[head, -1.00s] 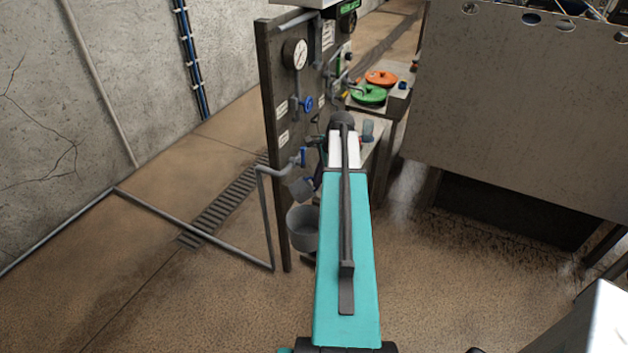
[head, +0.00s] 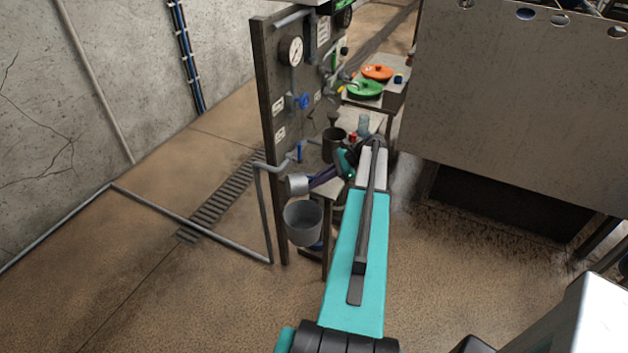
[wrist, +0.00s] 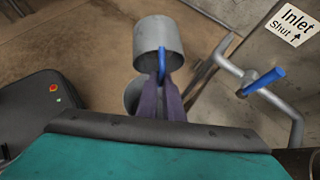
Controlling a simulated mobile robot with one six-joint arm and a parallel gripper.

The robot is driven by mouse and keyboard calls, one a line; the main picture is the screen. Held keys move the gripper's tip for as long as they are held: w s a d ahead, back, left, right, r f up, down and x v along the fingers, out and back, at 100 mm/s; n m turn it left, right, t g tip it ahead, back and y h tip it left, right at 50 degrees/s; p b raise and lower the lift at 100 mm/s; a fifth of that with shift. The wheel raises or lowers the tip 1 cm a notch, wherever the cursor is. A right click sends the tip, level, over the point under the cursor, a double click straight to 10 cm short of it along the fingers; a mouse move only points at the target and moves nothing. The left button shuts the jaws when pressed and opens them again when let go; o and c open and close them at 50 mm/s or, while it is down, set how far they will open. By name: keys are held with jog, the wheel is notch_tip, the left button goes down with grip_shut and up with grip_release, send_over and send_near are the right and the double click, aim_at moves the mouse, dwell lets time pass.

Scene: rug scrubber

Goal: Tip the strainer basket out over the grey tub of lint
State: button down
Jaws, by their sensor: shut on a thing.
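The strainer basket (head: 297,185) is a small light-grey cylinder with a blue handle. My gripper (head: 313,182) is shut on that handle, its purple fingers reaching in from the right. In the wrist view the basket (wrist: 158,38) is at the top centre, just beyond my fingertips (wrist: 163,80). The basket is above the grey tub (head: 302,223), apart from it. The basket looks tilted, but its inside is hidden and I cannot tell what it holds. Only a sliver of the tub (wrist: 131,94) shows in the wrist view. The tub's contents cannot be made out.
A dark panel with a gauge (head: 291,51) and pipes stands behind the basket. A blue valve handle (wrist: 263,81) on a grey pipe is close on the right in the wrist view. A black cup (head: 334,142) stands behind my gripper. Open floor lies to the left.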

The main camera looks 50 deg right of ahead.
jog(key=shift+d+f+t+y+p, duration=0.1)
jog(key=shift+f+t+y+p, duration=0.2)
jog(key=shift+f+t+y, duration=0.35)
jog(key=shift+d+f+t+y+p, duration=0.1)
jog(key=shift+f+t+y+p, duration=0.25)
jog(key=shift+y, duration=0.6)
jog(key=shift+s+r, duration=0.1)
dwell(1.0)
jog(key=r+g+h+p, duration=0.1)
jog(key=g+h, duration=0.1)
jog(key=r+g+h+p, duration=0.1)
jog(key=r+h, duration=0.1)
jog(key=h, duration=0.1)
jog(key=a+r+g+h+p, duration=0.1)
jog(key=r+g+h, duration=0.1)
jog(key=h, duration=0.1)
jog(key=shift+w+a+r+n+g, duration=0.1)
jog(key=shift+w+r+n+g, duration=0.05)
jog(key=shift+w+n+g, duration=0.2)
jog(key=shift+r+g+h, duration=0.3)
jog(key=shift+g+h, duration=0.05)
jog(key=shift+h, duration=0.55)
